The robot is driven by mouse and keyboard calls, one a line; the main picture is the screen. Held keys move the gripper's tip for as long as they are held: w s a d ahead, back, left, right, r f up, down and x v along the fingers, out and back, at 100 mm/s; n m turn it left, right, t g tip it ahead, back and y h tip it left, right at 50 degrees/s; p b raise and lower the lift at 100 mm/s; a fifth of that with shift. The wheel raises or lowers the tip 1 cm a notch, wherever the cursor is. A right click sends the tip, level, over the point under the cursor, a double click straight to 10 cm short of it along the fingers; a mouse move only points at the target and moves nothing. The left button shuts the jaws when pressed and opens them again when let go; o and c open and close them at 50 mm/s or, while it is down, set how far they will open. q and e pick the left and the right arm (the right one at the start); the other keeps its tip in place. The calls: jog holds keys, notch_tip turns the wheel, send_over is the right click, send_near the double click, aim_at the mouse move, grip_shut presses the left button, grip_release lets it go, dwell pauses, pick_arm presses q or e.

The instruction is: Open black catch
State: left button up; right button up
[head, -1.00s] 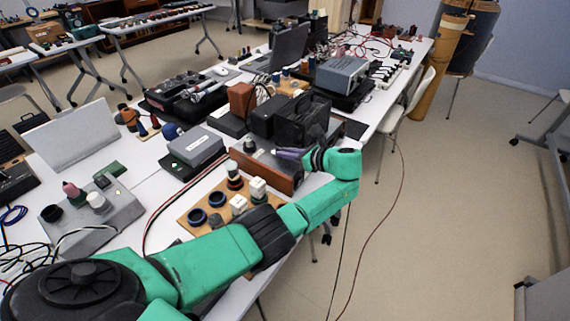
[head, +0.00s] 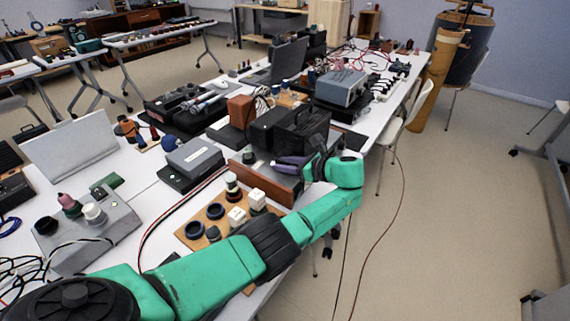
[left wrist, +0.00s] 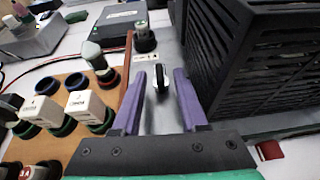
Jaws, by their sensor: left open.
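The black catch (left wrist: 161,78) is a small black upright piece with a pale edge on a grey metal panel (left wrist: 165,115), seen in the left wrist view. My left gripper (left wrist: 160,73) has two purple fingers, open, one on each side of the catch. A gap shows between the catch and each finger, so they look apart. In the head view my left gripper (head: 288,163) is at the front of the black vented box (head: 301,133), and the catch is hidden there. My right gripper is in neither view.
A brown wooden strip (head: 262,184) stands left of my gripper. Beyond it a wooden board (head: 190,229) holds dark rings and white blocks. The black vented box is close on the right in the left wrist view. Open floor lies right of the table.

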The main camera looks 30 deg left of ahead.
pick_arm(q)
jog(key=b+v, duration=0.2)
jog(key=v, duration=1.2)
jog(key=shift+d+r, duration=0.15)
